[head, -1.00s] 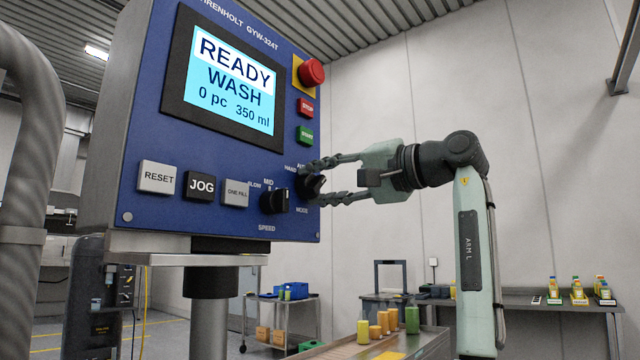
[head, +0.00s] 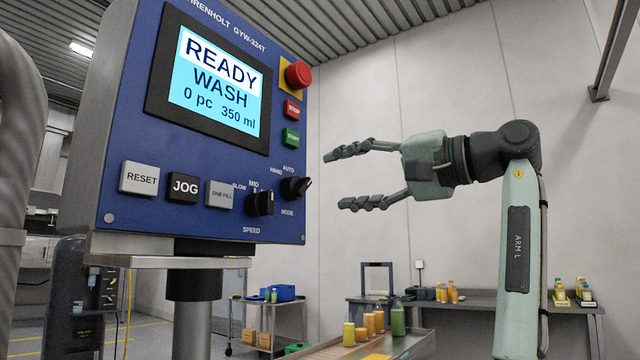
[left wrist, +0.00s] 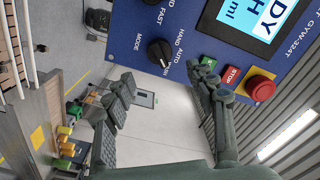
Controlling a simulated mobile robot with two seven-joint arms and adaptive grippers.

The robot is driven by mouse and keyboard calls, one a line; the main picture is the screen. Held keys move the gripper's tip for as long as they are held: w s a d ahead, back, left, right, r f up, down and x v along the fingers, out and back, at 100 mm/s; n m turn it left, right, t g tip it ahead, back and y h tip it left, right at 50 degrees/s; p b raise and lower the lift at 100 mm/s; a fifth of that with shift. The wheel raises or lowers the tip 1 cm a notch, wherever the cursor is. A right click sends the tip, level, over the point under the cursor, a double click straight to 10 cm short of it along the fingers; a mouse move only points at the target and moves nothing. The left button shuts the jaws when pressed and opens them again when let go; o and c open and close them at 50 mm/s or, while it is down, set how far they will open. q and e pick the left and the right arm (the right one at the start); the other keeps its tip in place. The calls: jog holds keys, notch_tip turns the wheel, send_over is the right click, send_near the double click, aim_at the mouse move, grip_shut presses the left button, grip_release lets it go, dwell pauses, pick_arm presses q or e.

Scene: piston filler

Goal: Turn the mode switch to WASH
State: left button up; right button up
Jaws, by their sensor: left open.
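The blue control panel (head: 130,110) fills the left of the head view. Its screen (head: 217,85) reads READY, WASH, 0 pc and 350 ml. The black mode switch (head: 295,188) sits at the panel's right edge, with HAND and AUTO labels above it and MODE below. Its pointer is tilted to the upper right. In the left wrist view the mode switch (left wrist: 160,52) is beyond the fingers, near the view's top centre. My left gripper (head: 348,178) is open and empty, to the right of the switch and apart from it. My right gripper is not in view.
The black speed knob (head: 261,203) is close left of the mode switch. The red emergency button (head: 298,75), STOP button (head: 292,109) and START button (head: 291,137) are above it. A conveyor with bottles (head: 398,322) stands lower right.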

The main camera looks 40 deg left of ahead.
pick_arm(q)
jog(key=d, duration=0.3)
jog(key=shift+w+d, duration=0.2)
jog(key=shift+d, duration=0.2)
dwell(0.3)
